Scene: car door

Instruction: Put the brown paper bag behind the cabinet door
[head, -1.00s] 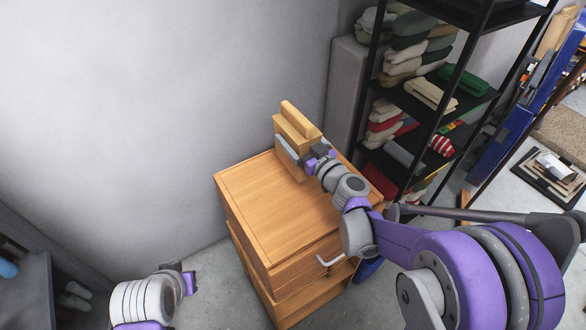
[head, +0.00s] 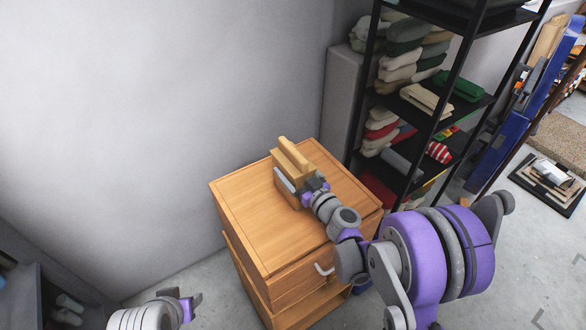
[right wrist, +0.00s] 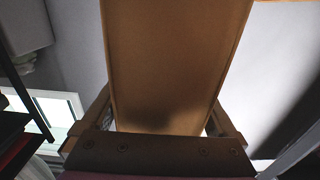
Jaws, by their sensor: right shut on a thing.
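The brown paper bag (head: 291,160) is upright over the wooden cabinet's top in the head view. My right gripper (head: 302,192) is shut on it from the near side, and I cannot tell whether the bag touches the top. In the right wrist view the bag (right wrist: 175,60) fills the middle between the fingers of my right gripper (right wrist: 160,118). The cabinet (head: 250,215) has a front panel with a metal handle (head: 324,269) and a lower part that shows only in part. My left gripper (head: 190,302) is low at the left, empty and apart from the cabinet; its jaw gap is unclear.
A black shelf rack (head: 440,110) with folded cloths stands close behind and right of the cabinet. A grey wall (head: 150,120) is behind it. A dark grey unit (head: 30,290) is at the lower left. Floor (head: 225,285) shows left of the cabinet.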

